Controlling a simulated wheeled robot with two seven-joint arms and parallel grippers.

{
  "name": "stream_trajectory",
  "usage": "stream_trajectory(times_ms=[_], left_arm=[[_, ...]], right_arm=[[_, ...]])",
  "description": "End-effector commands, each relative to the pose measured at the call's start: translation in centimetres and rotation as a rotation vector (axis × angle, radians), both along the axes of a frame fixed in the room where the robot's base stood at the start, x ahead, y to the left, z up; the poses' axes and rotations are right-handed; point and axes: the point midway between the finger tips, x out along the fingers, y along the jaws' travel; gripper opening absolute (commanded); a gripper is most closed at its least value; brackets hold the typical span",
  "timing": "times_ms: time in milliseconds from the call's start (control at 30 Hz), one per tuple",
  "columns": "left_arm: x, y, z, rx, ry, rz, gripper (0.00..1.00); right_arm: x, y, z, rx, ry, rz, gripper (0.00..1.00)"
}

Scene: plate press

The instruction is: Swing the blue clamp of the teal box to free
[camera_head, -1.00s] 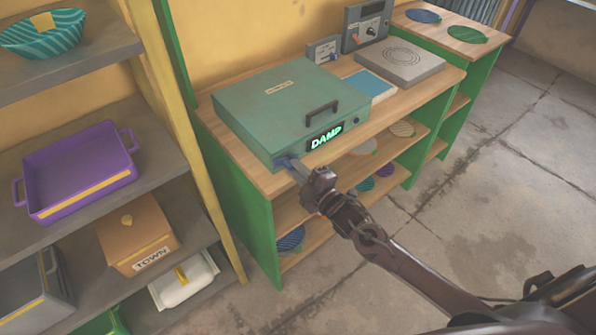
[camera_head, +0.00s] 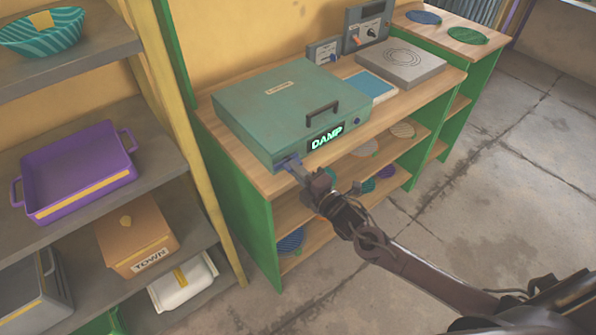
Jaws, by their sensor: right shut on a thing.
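The teal box (camera_head: 270,105) sits on the wooden bench, its lid down, with a dark handle (camera_head: 322,114) on the front part of the lid. A lit sign on its front reads DAMP (camera_head: 327,138). The blue clamp (camera_head: 289,161) is at the left of the box's front face and is partly hidden by my fingers. My right gripper (camera_head: 295,168) is shut on the blue clamp. A small blue knob (camera_head: 358,125) shows at the right of the front face. My left gripper is not in view.
A blue pad (camera_head: 371,86), a grey plate unit (camera_head: 400,63) and control boxes (camera_head: 368,25) stand right of the teal box. Shelves at left hold a purple tray (camera_head: 78,176) and an orange box (camera_head: 135,235). Open floor (camera_head: 480,190) lies at right.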

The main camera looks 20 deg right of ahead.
Motion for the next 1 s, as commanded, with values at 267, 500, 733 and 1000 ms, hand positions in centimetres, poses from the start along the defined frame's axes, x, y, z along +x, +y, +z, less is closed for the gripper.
stream_trajectory(times_ms=[267,500,733,1000], left_arm=[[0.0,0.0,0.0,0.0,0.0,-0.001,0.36],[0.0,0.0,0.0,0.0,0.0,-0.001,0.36],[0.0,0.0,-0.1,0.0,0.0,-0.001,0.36],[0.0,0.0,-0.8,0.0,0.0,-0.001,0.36]], right_arm=[[-0.1,0.0,-0.2,-0.002,0.003,0.002,0.19],[0.0,0.0,-0.1,-0.002,0.002,0.001,0.35],[-0.5,-0.2,-0.2,-0.002,0.002,0.001,0.35],[-4.6,-1.6,-0.4,-0.003,0.005,0.002,0.35]])
